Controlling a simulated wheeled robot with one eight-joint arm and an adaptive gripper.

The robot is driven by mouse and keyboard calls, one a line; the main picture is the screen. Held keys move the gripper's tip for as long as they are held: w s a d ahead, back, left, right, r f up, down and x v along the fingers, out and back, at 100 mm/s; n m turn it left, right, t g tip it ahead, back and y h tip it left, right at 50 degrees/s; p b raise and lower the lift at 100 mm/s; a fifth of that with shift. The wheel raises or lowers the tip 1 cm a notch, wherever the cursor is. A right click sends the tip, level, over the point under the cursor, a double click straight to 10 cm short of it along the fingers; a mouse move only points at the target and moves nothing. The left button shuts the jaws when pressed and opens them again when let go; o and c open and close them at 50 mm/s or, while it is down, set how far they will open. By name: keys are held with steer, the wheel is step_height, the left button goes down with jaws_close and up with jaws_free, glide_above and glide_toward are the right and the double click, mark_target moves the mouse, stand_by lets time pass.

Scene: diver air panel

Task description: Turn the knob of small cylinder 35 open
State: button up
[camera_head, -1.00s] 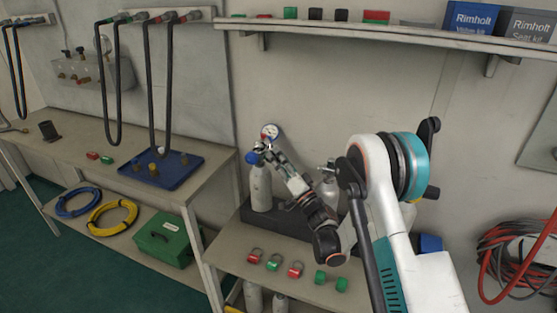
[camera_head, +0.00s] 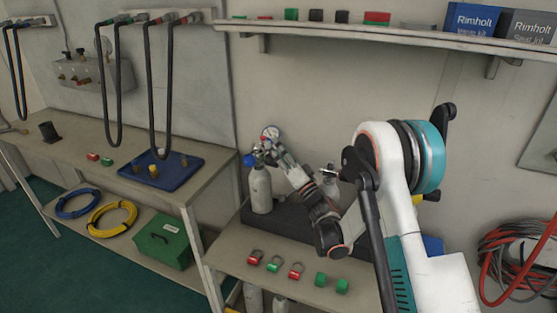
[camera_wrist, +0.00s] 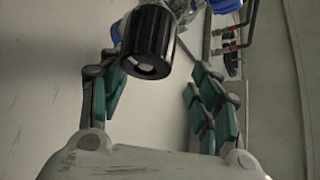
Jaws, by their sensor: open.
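A grey small cylinder (camera_head: 261,190) stands upright at the left of the dark rack, with a blue part (camera_head: 249,160) at its valve and a round gauge (camera_head: 270,132) behind its top. No number is readable on it. My gripper (camera_head: 266,150) is at the valve, partly covering it. In the wrist view my gripper (camera_wrist: 158,65) is open, its teal-padded fingers spread. A black ribbed knob (camera_wrist: 148,42) shows between them near the top, closer to the left finger. Contact cannot be told. Blue parts show behind the knob.
Another cylinder (camera_head: 329,182) stands to the right, partly behind my arm. Red and green rings (camera_head: 274,264) and green pieces lie along the front of the bench (camera_head: 230,262). A shelf (camera_head: 400,40) with boxes runs above.

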steer(key=shift+s+r, duration=0.1)
steer(key=shift+r, duration=2.95)
